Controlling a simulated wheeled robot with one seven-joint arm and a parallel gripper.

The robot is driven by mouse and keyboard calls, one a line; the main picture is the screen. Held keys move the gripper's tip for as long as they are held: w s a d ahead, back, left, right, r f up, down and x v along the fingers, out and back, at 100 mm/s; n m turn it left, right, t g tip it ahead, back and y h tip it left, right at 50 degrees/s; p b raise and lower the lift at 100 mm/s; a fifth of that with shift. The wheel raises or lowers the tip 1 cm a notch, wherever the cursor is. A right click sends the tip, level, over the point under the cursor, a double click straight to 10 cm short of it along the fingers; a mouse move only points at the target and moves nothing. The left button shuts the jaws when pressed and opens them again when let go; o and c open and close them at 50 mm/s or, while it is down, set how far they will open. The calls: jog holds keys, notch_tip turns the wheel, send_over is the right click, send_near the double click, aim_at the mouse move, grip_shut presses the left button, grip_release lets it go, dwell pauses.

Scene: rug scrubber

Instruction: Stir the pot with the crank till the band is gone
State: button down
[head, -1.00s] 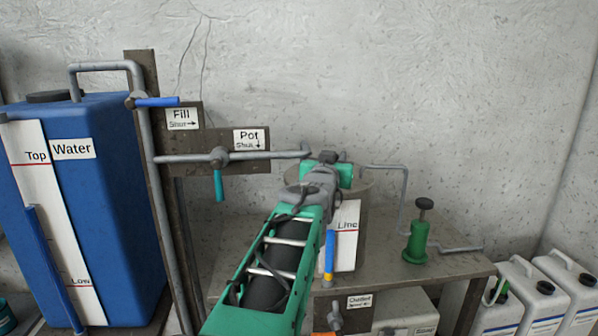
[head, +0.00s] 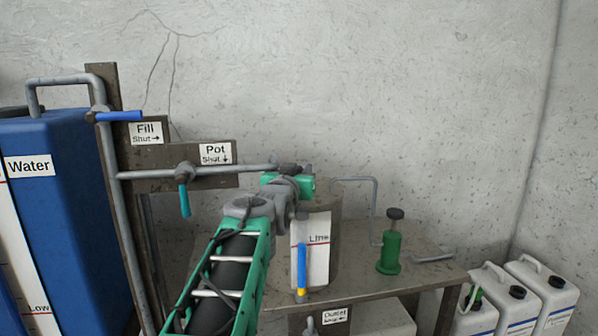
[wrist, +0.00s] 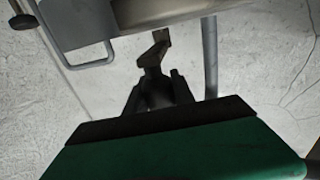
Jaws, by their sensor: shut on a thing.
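The pot (head: 334,230) is a grey-brown metal cylinder on the bench, behind my gripper (head: 291,170). Its front carries a white gauge plate marked "Line" (head: 319,262) with a red line. A sight tube (head: 301,265) there shows mostly blue, with a short yellow band (head: 301,292) at its low end. My gripper is over the pot's top left side. In the wrist view my gripper (wrist: 158,78) is shut on the crank (wrist: 152,56), a bent brown-grey piece near the pot's underside-looking edge (wrist: 170,12). In the head view the gripper hides the crank.
A blue water tank (head: 75,200) stands left. The Fill valve (head: 120,116) has a blue lever, and the Pot valve (head: 184,195) a teal lever pointing down. A green pump (head: 390,252) stands right of the pot. White jugs (head: 500,300) are at lower right.

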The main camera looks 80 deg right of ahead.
jog(key=shift+w+f, duration=0.1)
jog(key=shift+f, duration=0.05)
dwell(0.3)
jog(key=c, duration=1.1)
grip_release()
jog(key=shift+o, duration=0.2)
jog(key=a+b, duration=0.1)
jog(key=a, duration=0.6)
jog(key=shift+a+b, duration=0.35)
jog(key=shift+a, duration=0.05)
jog(key=shift+c, duration=0.4)
